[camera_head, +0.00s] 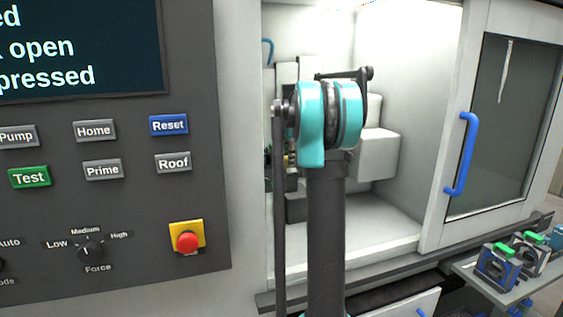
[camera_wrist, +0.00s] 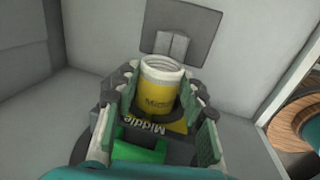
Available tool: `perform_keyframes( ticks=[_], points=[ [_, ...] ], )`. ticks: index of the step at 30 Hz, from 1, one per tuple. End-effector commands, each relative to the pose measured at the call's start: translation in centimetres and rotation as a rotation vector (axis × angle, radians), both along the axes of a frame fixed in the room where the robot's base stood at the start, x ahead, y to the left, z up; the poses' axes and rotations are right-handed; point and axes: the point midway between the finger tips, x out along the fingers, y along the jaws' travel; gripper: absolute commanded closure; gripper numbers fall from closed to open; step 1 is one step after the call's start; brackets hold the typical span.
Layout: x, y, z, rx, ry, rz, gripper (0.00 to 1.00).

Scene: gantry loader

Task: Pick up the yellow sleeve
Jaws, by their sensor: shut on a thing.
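The yellow sleeve (camera_wrist: 158,93) shows in the wrist view. It is a yellow cylinder with a white ringed top and partly readable dark lettering. My gripper (camera_wrist: 160,84) has a finger on each side of it and is shut on it. Just below the sleeve is a dark holder with a yellow label (camera_wrist: 148,127) reading "Middle". I cannot tell whether the sleeve still touches the holder. In the head view my arm reaches into the machine and hides the gripper and the sleeve.
The machine's pale chamber (camera_head: 410,80) is open, with its glazed door (camera_head: 505,110) at the right. A control panel (camera_head: 120,215) with buttons and a red stop button (camera_head: 187,241) stands at the left. A shelf at the lower right holds blue-and-grey units (camera_head: 497,266). Pale walls surround the gripper.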

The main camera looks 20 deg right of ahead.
Motion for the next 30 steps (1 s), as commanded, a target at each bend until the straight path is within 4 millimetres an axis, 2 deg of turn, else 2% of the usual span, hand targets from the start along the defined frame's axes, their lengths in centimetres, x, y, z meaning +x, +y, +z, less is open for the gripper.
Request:
perform_keyframes(
  ticks=[3, 18, 24, 30],
  points=[
    [0.0, -2.6, 0.1, -0.003, -0.004, -0.008, 1.00],
    [0.0, -12.1, 0.1, 0.000, -0.002, -0.004, 1.00],
    [0.0, -14.3, 0.1, 0.000, -0.002, -0.003, 1.00],
    [0.0, -15.4, 0.1, -0.002, -0.002, -0.002, 1.00]
  ],
)
